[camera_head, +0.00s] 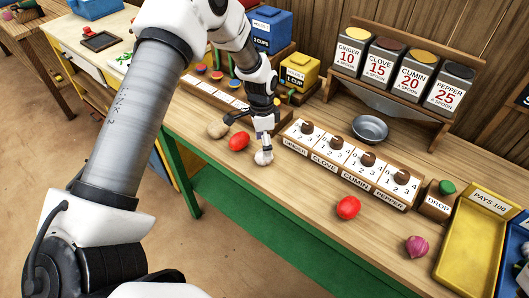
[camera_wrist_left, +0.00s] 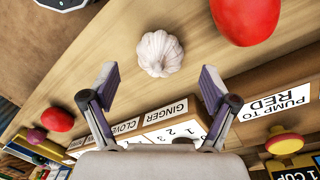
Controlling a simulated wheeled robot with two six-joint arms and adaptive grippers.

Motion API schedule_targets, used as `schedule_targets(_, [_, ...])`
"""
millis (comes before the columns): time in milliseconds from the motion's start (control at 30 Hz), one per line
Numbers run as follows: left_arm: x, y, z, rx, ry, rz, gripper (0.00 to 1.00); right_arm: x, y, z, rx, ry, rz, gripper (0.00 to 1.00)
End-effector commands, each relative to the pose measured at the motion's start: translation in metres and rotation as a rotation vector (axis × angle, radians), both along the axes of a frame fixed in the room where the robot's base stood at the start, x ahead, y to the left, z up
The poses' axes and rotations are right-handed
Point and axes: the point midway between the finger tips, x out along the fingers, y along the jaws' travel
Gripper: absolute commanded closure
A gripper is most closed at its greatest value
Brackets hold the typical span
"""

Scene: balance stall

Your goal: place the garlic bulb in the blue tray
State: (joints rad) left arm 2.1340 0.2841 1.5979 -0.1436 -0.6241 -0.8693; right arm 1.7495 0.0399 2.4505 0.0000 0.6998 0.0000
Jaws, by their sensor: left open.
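The white garlic bulb (camera_head: 263,157) lies on the wooden counter near its front edge, just below my left gripper (camera_head: 260,128) in the head view. In the left wrist view the garlic bulb (camera_wrist_left: 160,54) shows whole, ahead of the gap between the fingers of my left gripper (camera_wrist_left: 158,84). The fingers are spread apart with nothing between them. A blue tray (camera_head: 514,244) stands at the right edge of the head view, beyond the yellow tray, and is mostly cut off. My right gripper is not in view.
A red tomato (camera_head: 238,141) lies close left of the garlic, with a potato (camera_head: 217,130) beyond. Another tomato (camera_head: 348,207) and a red onion (camera_head: 417,246) lie to the right. The labelled peg board (camera_head: 345,162) stands behind; the yellow tray (camera_head: 466,243) is before the blue one.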

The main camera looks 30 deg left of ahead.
Motion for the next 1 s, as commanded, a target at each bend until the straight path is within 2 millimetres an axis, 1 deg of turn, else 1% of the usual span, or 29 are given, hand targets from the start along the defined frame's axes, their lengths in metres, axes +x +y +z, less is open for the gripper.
schedule_targets(33, [-0.003,-0.002,-0.006,0.0,0.006,0.0,0.14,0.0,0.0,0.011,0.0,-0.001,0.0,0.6])
schedule_targets(67, [-0.005,-0.003,-0.011,0.0,0.006,-0.002,0.14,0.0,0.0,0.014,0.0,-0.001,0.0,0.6])
schedule_targets(100, [-0.004,-0.003,-0.02,0.001,0.004,-0.002,0.14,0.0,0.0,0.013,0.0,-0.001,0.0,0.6])
schedule_targets(200, [-0.005,-0.004,-0.033,0.001,0.001,0.0,0.14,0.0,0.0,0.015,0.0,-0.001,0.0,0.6])
schedule_targets(400, [-0.004,-0.004,-0.036,0.0,0.0,-0.001,0.14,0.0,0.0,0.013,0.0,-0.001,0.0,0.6])
schedule_targets(433, [-0.005,-0.004,-0.036,0.001,0.001,-0.001,0.21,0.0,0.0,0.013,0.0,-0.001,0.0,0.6])
schedule_targets(467, [-0.005,-0.004,-0.036,0.001,0.001,-0.001,0.32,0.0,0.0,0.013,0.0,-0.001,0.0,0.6])
schedule_targets(500, [-0.004,-0.004,-0.036,0.001,0.001,-0.001,0.46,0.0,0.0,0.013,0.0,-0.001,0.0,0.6])
schedule_targets(600, [-0.005,-0.004,-0.036,0.001,0.001,-0.001,0.77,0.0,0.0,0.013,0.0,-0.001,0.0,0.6])
schedule_targets(667, [-0.005,-0.004,-0.036,0.001,0.001,-0.001,0.77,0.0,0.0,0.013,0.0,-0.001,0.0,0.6])
schedule_targets(700, [-0.005,-0.004,-0.036,0.0,0.0,0.0,0.83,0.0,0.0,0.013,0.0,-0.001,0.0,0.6])
schedule_targets(1000, [-0.004,-0.004,-0.034,0.001,-0.001,0.0,0.83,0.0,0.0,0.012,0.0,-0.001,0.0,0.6])
